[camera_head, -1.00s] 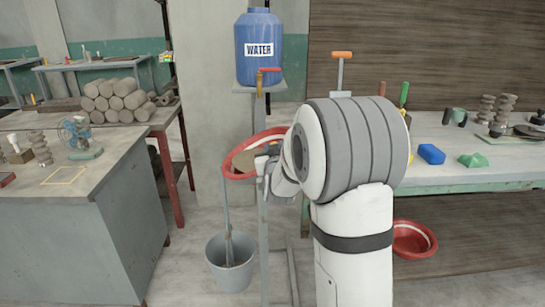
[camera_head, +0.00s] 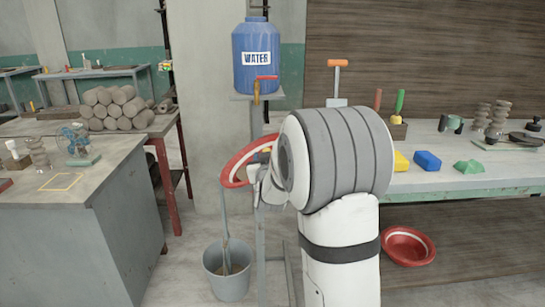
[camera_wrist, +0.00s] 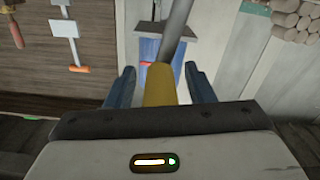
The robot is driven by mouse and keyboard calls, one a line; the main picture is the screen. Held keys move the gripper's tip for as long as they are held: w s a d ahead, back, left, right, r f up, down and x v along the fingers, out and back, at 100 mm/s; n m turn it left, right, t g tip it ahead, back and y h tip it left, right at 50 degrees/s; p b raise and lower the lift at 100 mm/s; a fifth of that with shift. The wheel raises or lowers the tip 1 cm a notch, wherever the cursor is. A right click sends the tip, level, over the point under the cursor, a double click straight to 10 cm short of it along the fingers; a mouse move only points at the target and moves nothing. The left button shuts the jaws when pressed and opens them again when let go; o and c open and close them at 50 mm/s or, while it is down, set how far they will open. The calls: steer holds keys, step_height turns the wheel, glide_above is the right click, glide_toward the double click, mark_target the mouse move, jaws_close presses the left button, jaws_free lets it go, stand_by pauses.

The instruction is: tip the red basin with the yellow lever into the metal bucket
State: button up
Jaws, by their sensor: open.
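The red basin (camera_head: 231,170) is on a stand below the water tank, tilted steeply with its left side low. A grey strip or stream runs from its low lip into the metal bucket (camera_head: 228,284), which stands upright on the floor beneath. The yellow lever (camera_wrist: 160,88) lies between the two blue fingers of my gripper (camera_wrist: 158,72) in the wrist view, with narrow gaps on both sides. My gripper is open around it. In the head view my gripper is beside the basin's right side, partly hidden by my arm.
A second red basin (camera_head: 408,246) lies low under the right bench (camera_head: 470,184). A workbench (camera_head: 105,180) stands left. Floor between it and the bucket is clear.

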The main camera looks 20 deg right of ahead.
steer(key=shift+s+r, duration=0.1)
steer(key=v, duration=0.7)
steer(key=shift+s, duration=0.3)
steer(key=shift+a, duration=0.1)
stand_by(0.7)
